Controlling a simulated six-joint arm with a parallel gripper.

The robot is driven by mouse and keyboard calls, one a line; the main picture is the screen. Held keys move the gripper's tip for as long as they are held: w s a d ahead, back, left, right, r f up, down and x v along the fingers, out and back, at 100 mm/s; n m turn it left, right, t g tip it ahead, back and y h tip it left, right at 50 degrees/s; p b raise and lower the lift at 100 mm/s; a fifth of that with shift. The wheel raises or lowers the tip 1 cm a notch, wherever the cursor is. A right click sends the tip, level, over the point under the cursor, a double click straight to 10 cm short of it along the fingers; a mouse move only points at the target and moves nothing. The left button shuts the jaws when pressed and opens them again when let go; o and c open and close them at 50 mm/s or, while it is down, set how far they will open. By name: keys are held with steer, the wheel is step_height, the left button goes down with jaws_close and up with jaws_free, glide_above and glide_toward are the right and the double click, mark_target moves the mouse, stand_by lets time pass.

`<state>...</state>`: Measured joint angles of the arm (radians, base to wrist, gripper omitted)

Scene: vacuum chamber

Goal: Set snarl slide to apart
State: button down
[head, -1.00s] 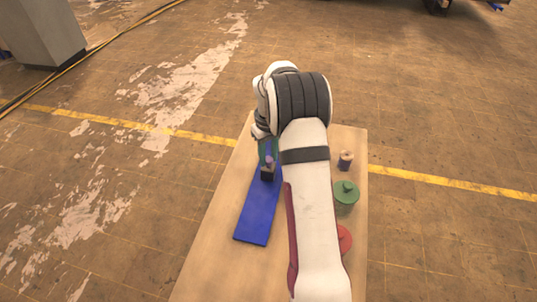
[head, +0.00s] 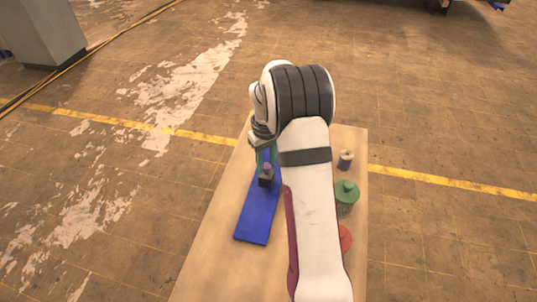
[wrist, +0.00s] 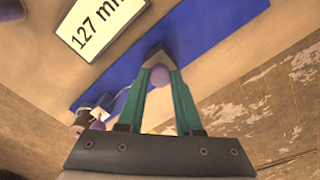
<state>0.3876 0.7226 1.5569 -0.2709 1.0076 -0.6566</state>
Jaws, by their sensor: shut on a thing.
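A long flat blue strip (head: 257,218) lies on the table, left of my arm. A dark block (head: 266,181) with a purple knob (head: 267,170) sits on its upper part. My gripper (head: 265,158) is there, its green fingers partly hidden by my wrist. In the wrist view, my gripper (wrist: 160,62) is shut on a purple knob (wrist: 160,76) above the blue strip (wrist: 205,35). A second purple knob (wrist: 97,126) and a dark and pale piece (wrist: 84,116) show at lower left, with a thin pale strand near them. Which part is which across views is unclear.
The pale wooden table (head: 212,248) has bare room left of the strip. Right of my arm stand a small spool-like piece (head: 346,160), a green lidded container (head: 346,194) and a red round piece (head: 345,238). A "127 mm" label (wrist: 98,28) lies beside the strip.

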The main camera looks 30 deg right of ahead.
steer(key=s+a, duration=0.7)
steer(key=shift+s+a, duration=0.3)
steer(key=shift+a, duration=0.05)
steer(key=c, duration=0.6)
jaws_free()
steer(key=shift+d, duration=0.1)
step_height(320, 180, up, 16)
steer(key=shift+f, duration=0.1)
